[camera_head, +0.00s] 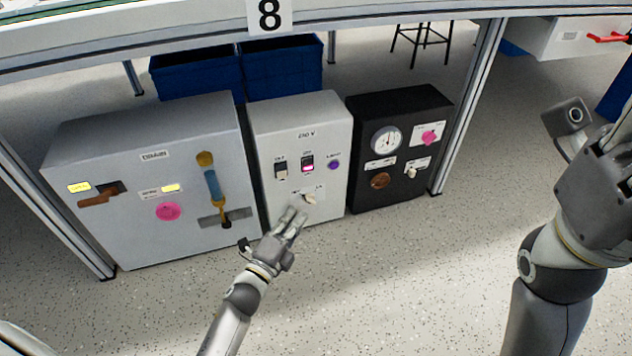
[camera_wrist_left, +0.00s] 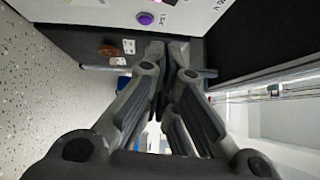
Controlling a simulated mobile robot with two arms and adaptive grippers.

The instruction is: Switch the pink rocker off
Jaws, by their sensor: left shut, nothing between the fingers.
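The pink rocker (camera_head: 308,164) is on the front of the middle white box (camera_head: 263,127), between a dark rocker with a white lower half (camera_head: 281,171) and a purple button (camera_head: 333,165). Its lower half shows pink. My left gripper (camera_head: 295,213) is shut and empty, in front of the lower part of this box, below the rocker and close to a white rotary knob (camera_head: 310,198). I cannot tell if it touches the box. The left wrist view shows its fingers (camera_wrist_left: 168,48) together. The right arm shows at the right, but its fingers are outside the picture.
A large grey box (camera_head: 120,225) with levers and a pink round button (camera_head: 168,211) stands left. A black box (camera_head: 370,105) with a gauge and knobs stands right. Blue crates (camera_head: 285,68) are behind. The speckled floor in front is clear.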

